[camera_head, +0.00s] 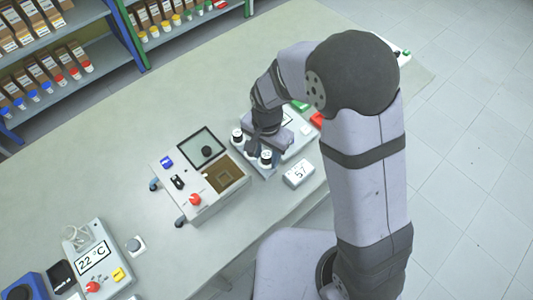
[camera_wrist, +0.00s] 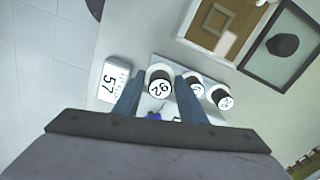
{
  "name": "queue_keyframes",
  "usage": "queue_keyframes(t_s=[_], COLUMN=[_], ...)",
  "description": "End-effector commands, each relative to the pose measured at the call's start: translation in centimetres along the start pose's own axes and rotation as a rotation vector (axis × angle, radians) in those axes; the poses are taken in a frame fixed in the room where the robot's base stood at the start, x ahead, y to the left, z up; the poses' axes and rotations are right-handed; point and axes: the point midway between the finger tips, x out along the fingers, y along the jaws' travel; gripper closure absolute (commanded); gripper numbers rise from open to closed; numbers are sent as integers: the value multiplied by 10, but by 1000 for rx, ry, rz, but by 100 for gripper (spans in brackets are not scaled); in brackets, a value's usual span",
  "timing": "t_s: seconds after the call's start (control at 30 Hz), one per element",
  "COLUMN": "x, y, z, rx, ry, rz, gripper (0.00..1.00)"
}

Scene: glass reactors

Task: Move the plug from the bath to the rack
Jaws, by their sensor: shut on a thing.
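I cannot tell whether the held plug is seated. The bath (camera_head: 235,186) is an open box with a brown inside; its lid (camera_head: 203,143) is raised.
A white display reading 57 (camera_head: 298,173) stands close to the rack, on its right in the head view. A red knob (camera_head: 195,199) is on the bath's front. A device reading 22 °C (camera_head: 94,258) stands at the lower left. The bench behind the bath is clear.

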Motion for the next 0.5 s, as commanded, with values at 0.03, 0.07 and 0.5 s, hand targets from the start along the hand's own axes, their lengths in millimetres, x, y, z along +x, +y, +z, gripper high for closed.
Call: queue_keyframes(t_s=[0.03,0.07,0.5], x=[7,8,12], y=[0,0,0], z=[0,0,0], rx=[0,0,0], ry=[0,0,0], rz=[0,0,0], gripper=[82,82,82])
